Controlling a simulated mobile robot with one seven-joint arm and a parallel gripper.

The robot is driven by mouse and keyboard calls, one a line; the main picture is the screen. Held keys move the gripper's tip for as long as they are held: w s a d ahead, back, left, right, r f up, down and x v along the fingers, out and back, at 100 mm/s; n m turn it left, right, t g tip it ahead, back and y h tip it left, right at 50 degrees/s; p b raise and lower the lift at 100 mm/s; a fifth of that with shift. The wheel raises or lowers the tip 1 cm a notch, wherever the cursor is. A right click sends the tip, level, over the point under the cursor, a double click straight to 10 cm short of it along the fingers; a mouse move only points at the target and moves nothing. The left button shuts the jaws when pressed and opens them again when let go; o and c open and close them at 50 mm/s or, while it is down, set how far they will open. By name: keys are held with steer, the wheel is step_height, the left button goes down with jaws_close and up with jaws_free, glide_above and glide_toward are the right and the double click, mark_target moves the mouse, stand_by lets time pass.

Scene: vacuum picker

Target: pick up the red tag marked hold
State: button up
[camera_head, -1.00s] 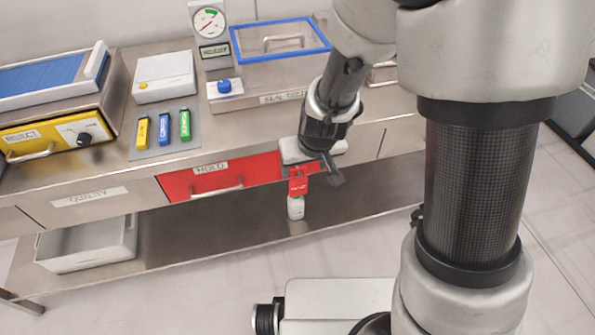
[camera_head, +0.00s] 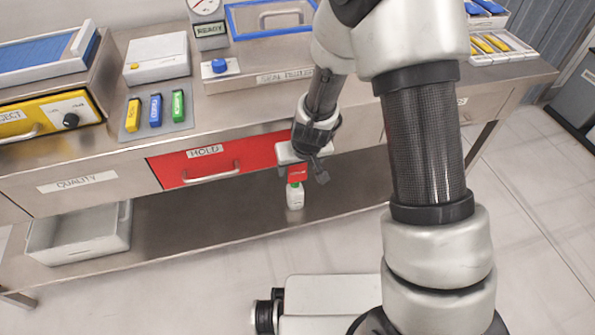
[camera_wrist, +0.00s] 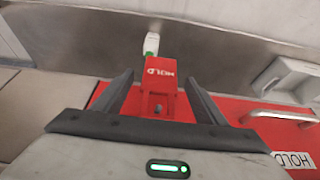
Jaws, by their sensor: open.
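The red tag marked HOLD (camera_wrist: 160,72) is upright between the two open fingers of my gripper (camera_wrist: 158,80) in the wrist view, with a gap visible on each side. In the head view the tag (camera_head: 297,175) shows just below my gripper (camera_head: 308,170), at the right end of the red drawer front. My gripper's body hides its upper part there. What the tag hangs from is hidden.
A white bottle with a green cap (camera_head: 294,198) stands below on the lower shelf (camera_head: 230,214). A grey bin (camera_head: 80,238) is at the shelf's left. Yellow, blue and green tags lie on a grey pad (camera_head: 135,134).

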steer(key=x, duration=0.2)
steer(key=shift+w+f, duration=0.1)
steer(key=shift+f, duration=0.15)
steer(key=c, duration=1.1)
steer(key=shift+r, duration=0.15)
steer(key=shift+r, duration=0.65)
steer(key=s+d+p, duration=0.1)
steer(key=s+p, duration=0.2)
steer(key=s, duration=0.2)
steer(key=s+d+p, duration=0.2)
steer(key=s+p, duration=0.2)
steer(key=s, duration=0.2)
steer(key=s+d+p, duration=0.2)
steer(key=s+p, duration=0.2)
steer(key=s, duration=0.2)
steer(key=shift+s, duration=0.15)
